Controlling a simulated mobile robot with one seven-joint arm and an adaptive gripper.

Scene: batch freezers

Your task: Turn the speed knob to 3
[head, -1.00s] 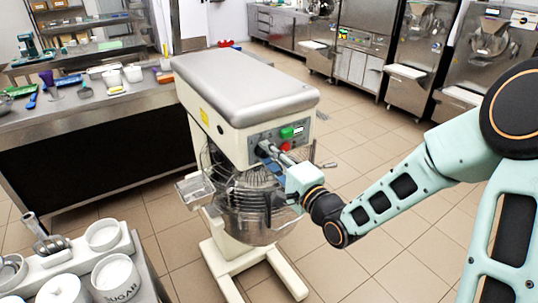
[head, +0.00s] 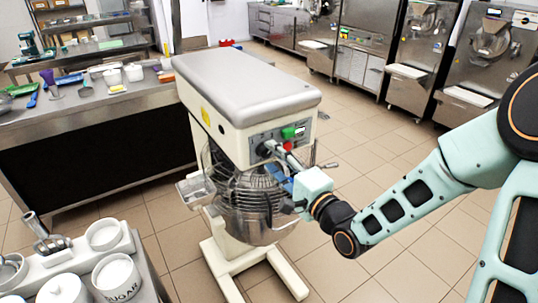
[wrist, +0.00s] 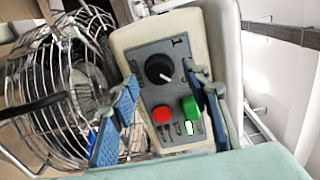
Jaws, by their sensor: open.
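The speed knob (wrist: 158,68) is a round black dial with a white pointer mark on the grey control panel (wrist: 175,110) of the mixer. No finger visibly touches the knob. In the head view my gripper (head: 277,150) is just in front of the panel and partly covers the knob area.
A red button (wrist: 162,114) and a green button (wrist: 190,108) sit below the knob. The mixer's wire guard (wrist: 62,90) is close to the left finger. A steel counter (head: 150,98) stands at the left. The floor right of the mixer is clear.

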